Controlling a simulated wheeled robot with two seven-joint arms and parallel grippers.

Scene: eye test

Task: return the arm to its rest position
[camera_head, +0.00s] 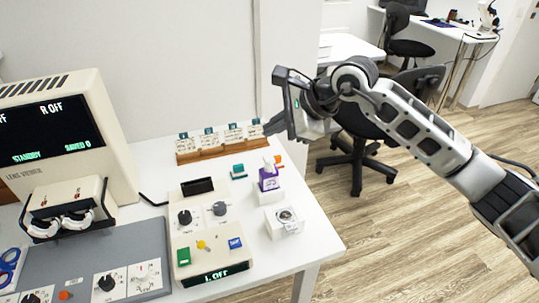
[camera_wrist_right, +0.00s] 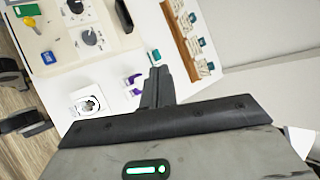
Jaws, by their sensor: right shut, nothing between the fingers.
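My right arm reaches in from the right in the head view. My right gripper (camera_head: 270,127) is shut and empty, in the air near the right end of a wooden rack (camera_head: 205,154) of several small labelled vials. Its closed fingers (camera_wrist_right: 157,86) also show in the wrist view, over the white table (camera_wrist_right: 72,82). My left arm and gripper are not in view.
On the table stand a lens viewer (camera_head: 62,125), a cream control box (camera_head: 205,245), a purple bottle (camera_head: 268,179), a teal block (camera_head: 238,171) and a white box with a round top piece (camera_head: 284,224). An office chair (camera_head: 358,150) is behind my right arm.

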